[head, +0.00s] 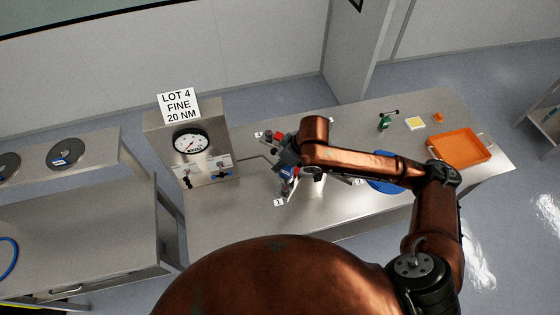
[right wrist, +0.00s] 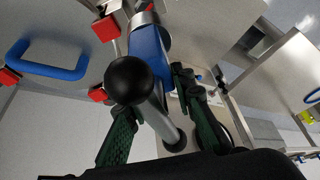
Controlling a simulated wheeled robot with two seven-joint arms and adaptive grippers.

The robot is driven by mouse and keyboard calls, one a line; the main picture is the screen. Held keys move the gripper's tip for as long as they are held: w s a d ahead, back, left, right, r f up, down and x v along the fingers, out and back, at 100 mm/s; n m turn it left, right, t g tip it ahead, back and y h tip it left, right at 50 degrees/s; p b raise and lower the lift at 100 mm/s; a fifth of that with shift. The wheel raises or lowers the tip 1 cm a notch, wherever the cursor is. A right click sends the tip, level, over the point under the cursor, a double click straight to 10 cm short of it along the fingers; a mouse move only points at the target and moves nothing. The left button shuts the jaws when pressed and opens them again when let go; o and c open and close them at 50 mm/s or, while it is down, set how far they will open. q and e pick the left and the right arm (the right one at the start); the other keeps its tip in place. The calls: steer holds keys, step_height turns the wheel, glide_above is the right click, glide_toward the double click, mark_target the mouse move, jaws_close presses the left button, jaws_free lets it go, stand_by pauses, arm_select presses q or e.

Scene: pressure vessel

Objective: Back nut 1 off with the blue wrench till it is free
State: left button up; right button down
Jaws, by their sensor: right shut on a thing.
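The blue wrench (right wrist: 150,50) is between the dark green fingers of my right gripper (right wrist: 160,118), which is shut on it. In the right wrist view it has a metal end at the top, a grey shaft and a black ball. In the head view the wrench (head: 287,173) is partly covered by my right gripper (head: 288,165), close to the label 1 (head: 279,202). Nut 1 cannot be made out; I cannot tell whether the wrench's end is on it. Red blocks (right wrist: 105,28) show around the vessel in the wrist view. My left gripper is out of view.
A gauge panel (head: 190,142) stands left of the vessel, with a pipe between. My right arm crosses above a blue disc (head: 384,187). An orange tray (head: 460,147), yellow pad (head: 416,123) and green tool (head: 385,123) lie at the right. The bench's front left is clear.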

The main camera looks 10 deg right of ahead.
mark_target(280, 175)
steer(key=shift+f+b, duration=0.35)
steer(key=shift+f, duration=1.2)
steer(key=shift+f+b, duration=0.3)
steer(key=shift+f, duration=1.5)
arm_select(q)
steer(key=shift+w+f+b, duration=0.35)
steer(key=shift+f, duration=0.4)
arm_select(e)
steer(key=shift+f, duration=0.55)
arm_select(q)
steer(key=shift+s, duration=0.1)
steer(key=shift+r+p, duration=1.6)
arm_select(e)
steer(key=shift+s+a+n+g+y, duration=0.15)
steer(key=shift+n+g+y, duration=0.15)
steer(key=shift+n, duration=1)
